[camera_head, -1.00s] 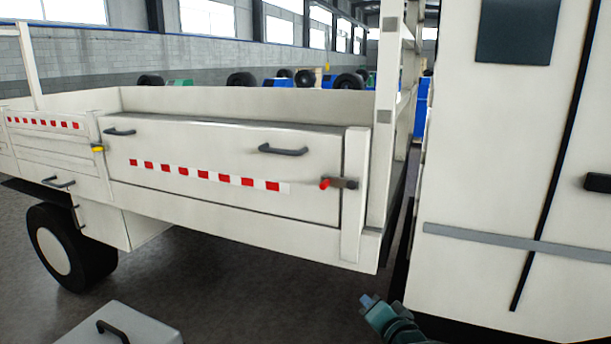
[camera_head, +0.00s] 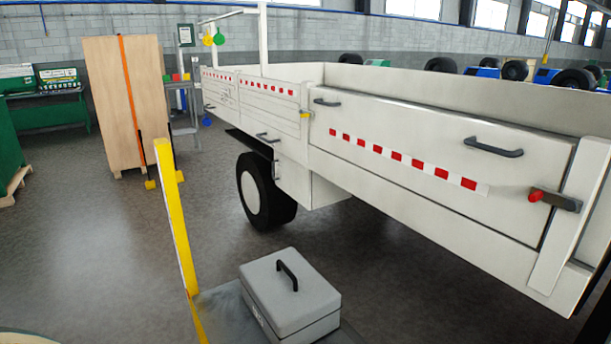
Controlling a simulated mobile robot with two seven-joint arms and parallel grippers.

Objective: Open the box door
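The white truck box (camera_head: 420,205) runs across the right half of the view. Its near side door (camera_head: 400,125) is a long panel with a red and white stripe, and it sits closed, flush with the side. The door carries two dark handles, one at its right (camera_head: 493,147) and one at its left (camera_head: 327,102). A red-tipped latch (camera_head: 550,198) sits at the door's right end and a yellow latch (camera_head: 305,115) at its left end. Neither of my grippers is in view.
A grey case (camera_head: 290,300) with a black handle stands on a low platform in front of the truck. A yellow post (camera_head: 175,230) rises left of it. The truck's wheel (camera_head: 262,192) is behind. A wooden crate (camera_head: 120,105) stands at back left. Floor between is clear.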

